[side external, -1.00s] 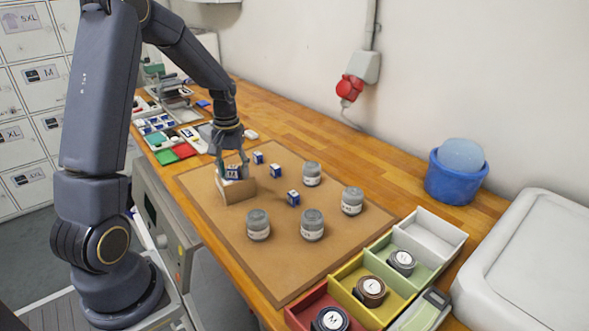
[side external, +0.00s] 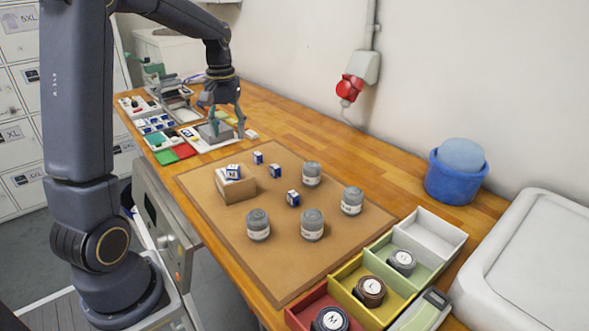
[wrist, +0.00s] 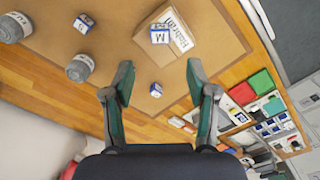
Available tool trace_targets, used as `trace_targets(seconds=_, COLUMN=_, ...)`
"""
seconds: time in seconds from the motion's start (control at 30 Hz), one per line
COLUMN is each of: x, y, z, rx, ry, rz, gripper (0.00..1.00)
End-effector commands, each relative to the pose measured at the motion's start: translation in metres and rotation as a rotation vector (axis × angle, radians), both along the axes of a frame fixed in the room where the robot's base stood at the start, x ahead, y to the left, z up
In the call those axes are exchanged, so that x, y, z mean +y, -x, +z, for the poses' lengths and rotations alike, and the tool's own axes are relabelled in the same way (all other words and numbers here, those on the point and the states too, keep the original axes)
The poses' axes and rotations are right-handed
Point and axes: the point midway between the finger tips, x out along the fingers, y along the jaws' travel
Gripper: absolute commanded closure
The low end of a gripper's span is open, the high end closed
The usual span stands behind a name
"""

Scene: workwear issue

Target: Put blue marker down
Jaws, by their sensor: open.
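A blue-and-white marker cube (side external: 233,172) rests on top of a small cardboard box (side external: 235,190) on the brown mat. In the wrist view the same cube (wrist: 160,35) shows a letter on its face and lies on the box (wrist: 184,42). My gripper (side external: 227,132) is open and empty, beyond the box and above the far end of the mat. In the wrist view my gripper's fingers (wrist: 160,80) are spread apart, with the box and cube beyond their tips. More blue-and-white cubes (side external: 258,157) (side external: 275,170) (side external: 293,198) stand on the mat.
Several grey rolls with labels (side external: 312,224) stand on the mat (side external: 265,270). Coloured trays (side external: 350,281) hold rolls at the front right. Swatches and small parts (side external: 183,151) lie at the bench's far left. A blue tub (side external: 455,186) stands near the wall.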

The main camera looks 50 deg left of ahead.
Motion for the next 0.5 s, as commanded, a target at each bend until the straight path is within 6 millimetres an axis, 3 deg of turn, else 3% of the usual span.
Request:
trace_targets(seconds=0.13, x=-0.024, y=0.004, z=0.02, rx=-0.036, ry=-0.022, rz=-0.066, gripper=0.43)
trace_targets(seconds=0.23, x=-0.065, y=0.016, z=0.041, rx=-0.104, ry=-0.059, rz=-0.185, gripper=0.43)
trace_targets(seconds=0.4, x=-0.143, y=0.061, z=0.061, rx=-0.257, ry=-0.128, rz=-0.449, gripper=0.43)
trace_targets(seconds=0.5, x=-0.174, y=0.089, z=0.06, rx=-0.342, ry=-0.158, rz=-0.586, gripper=0.43)
